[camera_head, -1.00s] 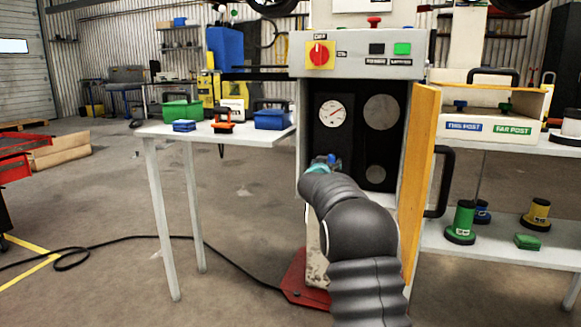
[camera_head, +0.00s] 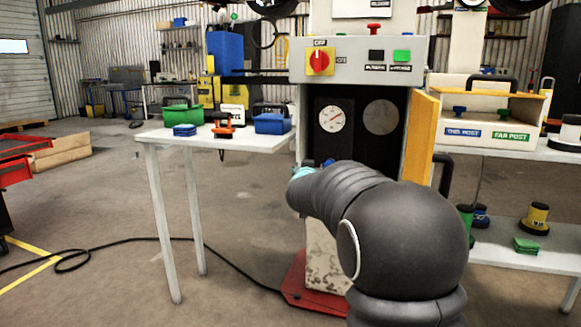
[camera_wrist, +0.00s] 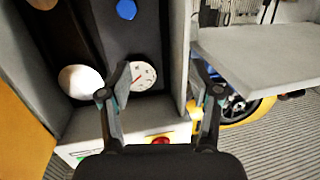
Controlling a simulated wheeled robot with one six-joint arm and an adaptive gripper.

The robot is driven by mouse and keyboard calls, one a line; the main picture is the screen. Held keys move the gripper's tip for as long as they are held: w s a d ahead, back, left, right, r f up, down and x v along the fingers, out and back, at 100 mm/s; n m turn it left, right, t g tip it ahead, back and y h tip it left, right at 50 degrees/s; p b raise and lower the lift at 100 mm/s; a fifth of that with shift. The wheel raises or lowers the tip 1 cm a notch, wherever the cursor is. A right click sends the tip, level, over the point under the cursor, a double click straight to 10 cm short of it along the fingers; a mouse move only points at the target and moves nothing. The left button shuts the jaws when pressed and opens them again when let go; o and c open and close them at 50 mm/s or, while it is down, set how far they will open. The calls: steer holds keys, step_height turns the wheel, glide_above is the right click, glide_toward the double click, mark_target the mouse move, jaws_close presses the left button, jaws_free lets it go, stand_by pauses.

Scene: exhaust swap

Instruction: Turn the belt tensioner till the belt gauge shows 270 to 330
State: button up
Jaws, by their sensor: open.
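The belt gauge (camera_head: 332,119) is a white round dial inside the open grey cabinet; its needle slants to the upper right, but its numbers are too small to read. It also shows in the wrist view (camera_wrist: 143,75), partly behind one finger. A blue hexagonal head (camera_wrist: 127,9), which looks like the belt tensioner, sits on the dark panel near the top edge of the wrist view. My gripper (camera_wrist: 160,80) is open and empty, its fingers apart and away from the blue head. In the head view my arm hides most of the gripper.
The cabinet's yellow door (camera_head: 420,150) stands open on the right. A red and yellow rotary switch (camera_head: 319,61) is on the cabinet's top panel. A white table (camera_head: 215,140) stands left, a shelf with posts right.

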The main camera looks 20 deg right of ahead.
steer(key=s+a+r+n+g+y+p, duration=0.1)
steer(key=s+a+r+n+y+p, duration=0.2)
steer(key=s+a+y, duration=0.2)
steer(key=shift+s+a+r, duration=0.4)
steer(key=shift+s+a, duration=1.45)
steer(key=shift+s, duration=0.7)
